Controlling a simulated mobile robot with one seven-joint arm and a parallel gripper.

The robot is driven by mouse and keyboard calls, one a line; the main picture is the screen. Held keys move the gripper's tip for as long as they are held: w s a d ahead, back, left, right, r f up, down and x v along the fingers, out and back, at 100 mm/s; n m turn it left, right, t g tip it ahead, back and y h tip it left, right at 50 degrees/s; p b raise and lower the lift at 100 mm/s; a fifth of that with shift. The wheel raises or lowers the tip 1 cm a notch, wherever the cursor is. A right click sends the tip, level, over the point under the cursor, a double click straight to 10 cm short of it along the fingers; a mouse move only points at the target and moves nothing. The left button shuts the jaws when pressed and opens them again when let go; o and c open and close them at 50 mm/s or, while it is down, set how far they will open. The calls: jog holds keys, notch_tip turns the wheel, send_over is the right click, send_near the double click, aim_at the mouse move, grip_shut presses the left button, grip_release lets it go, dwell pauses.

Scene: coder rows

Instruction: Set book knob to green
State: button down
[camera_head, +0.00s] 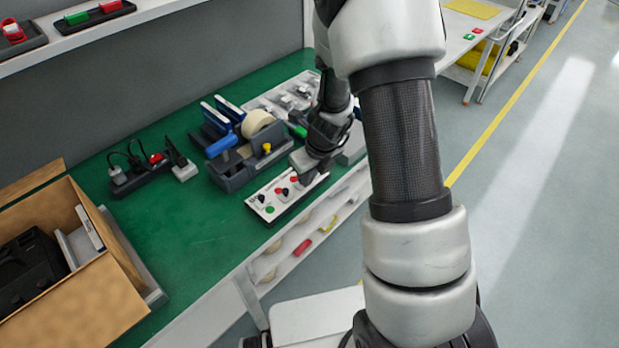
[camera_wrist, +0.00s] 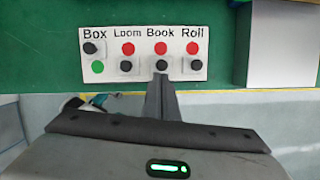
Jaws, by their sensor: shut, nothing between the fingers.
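The white panel (camera_wrist: 145,76) in the wrist view has columns marked Box, Loom, Book and Roll. In the Book column the black knob (camera_wrist: 162,65) sits low, below a visible red dot (camera_wrist: 161,48); no green dot shows there. My gripper (camera_wrist: 161,80) is shut and empty, its fingertips right at the lower edge of the book knob; I cannot tell whether they touch. In the head view the panel (camera_head: 262,207) lies at the bench's front edge, with my gripper (camera_head: 303,164) over its far part, hiding some of it.
The Box knob (camera_wrist: 91,47) sits high with a green dot (camera_wrist: 97,67) below it. The Loom knob (camera_wrist: 126,66) and Roll knob (camera_wrist: 192,66) sit low under red dots. A tape dispenser (camera_head: 232,176) stands behind the panel.

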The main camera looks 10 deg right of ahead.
jog(key=w+p, duration=0.1)
jog(key=w+a+p, duration=0.1)
jog(key=p, duration=0.1)
jog(key=shift+w+a+r, duration=0.2)
jog(key=shift+w+a, duration=0.05)
jog(key=shift+a, duration=0.05)
jog(key=shift+w+a+f, duration=0.15)
jog(key=shift+w, duration=0.1)
